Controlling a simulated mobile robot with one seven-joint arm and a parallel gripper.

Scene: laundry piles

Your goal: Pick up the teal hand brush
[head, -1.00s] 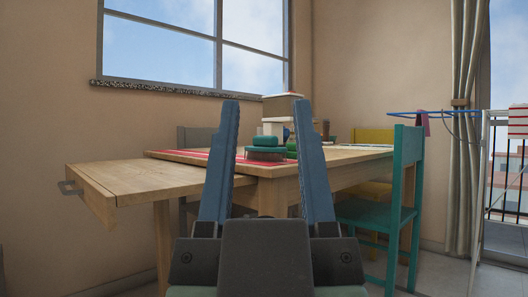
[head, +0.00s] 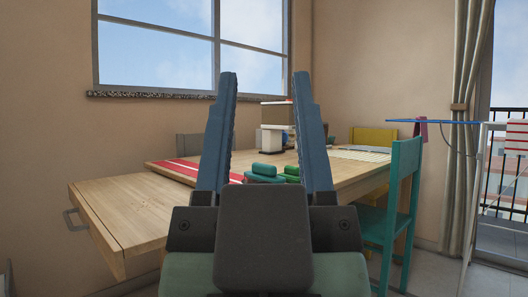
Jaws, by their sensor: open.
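The teal hand brush (head: 264,171) lies on the wooden table (head: 345,177), seen between the fingers of my gripper (head: 265,76) in the head view. Its lower part is partly hidden by the gripper body. My gripper is open and empty, with both fingers pointing up in the picture. The brush looks farther off than the fingers and nothing touches it. A green brush-like thing (head: 291,172) lies just to its right, partly behind the right finger.
A red striped cloth (head: 178,170) lies on the table's left part. A white and brown object (head: 272,137) stands behind the brush. A wooden leaf or drawer (head: 125,210) juts out at left. A teal chair (head: 403,195) stands at right, a yellow chair (head: 372,136) behind.

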